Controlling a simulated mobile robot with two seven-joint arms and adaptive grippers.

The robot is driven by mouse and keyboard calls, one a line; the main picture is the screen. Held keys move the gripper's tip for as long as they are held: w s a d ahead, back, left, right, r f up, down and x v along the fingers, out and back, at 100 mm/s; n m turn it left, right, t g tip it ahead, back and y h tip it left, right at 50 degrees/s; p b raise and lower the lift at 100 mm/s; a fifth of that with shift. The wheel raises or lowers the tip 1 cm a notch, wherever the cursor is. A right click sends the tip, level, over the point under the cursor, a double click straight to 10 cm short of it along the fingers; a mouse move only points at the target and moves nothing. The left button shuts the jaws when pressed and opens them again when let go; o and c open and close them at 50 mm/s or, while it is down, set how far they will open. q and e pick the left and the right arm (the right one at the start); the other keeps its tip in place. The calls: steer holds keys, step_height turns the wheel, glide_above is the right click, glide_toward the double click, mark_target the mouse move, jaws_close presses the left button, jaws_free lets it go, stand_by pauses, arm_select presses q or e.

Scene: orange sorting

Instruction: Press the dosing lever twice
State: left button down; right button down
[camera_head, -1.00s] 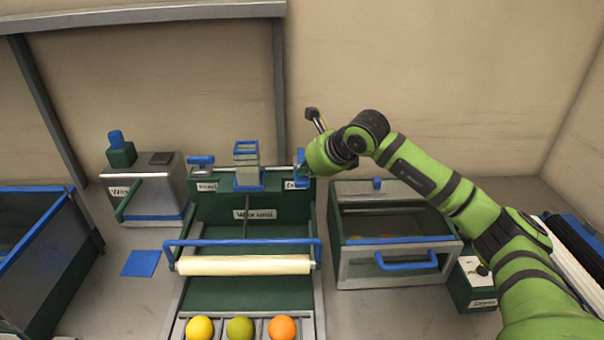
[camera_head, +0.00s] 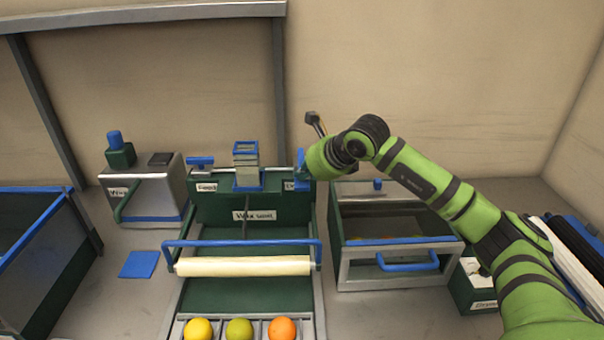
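The wax unit (camera_head: 225,210) stands in the middle with two short labels on its upper front. A blue T-shaped handle (camera_head: 200,161) is above the left label. A blue piece (camera_head: 301,160) stands above the right label, which is partly covered; it may be the dosing lever, but I cannot read the label fully. My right gripper (camera_head: 304,176) is at this blue piece, mostly hidden behind my green wrist. Its fingers cannot be made out, and contact is unclear. My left gripper is out of view.
A yellow (camera_head: 198,329), a green (camera_head: 239,329) and an orange fruit (camera_head: 282,328) lie in the front tray. A pale roller (camera_head: 245,266) crosses the unit. A glass-topped drawer box (camera_head: 400,262) stands right, a labelled metal box (camera_head: 155,190) left. A dark stick (camera_head: 315,122) rises behind my wrist.

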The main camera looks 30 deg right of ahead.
stand_by(0.5)
steer(key=shift+r+p, duration=0.95)
steer(key=shift+r, duration=0.9)
steer(key=shift+r+p, duration=1.55)
steer(key=shift+r, duration=0.95)
step_height(320, 180, up, 4)
steer(key=p, duration=0.3)
steer(key=shift+f+p, duration=0.1)
steer(key=shift+p, duration=0.3)
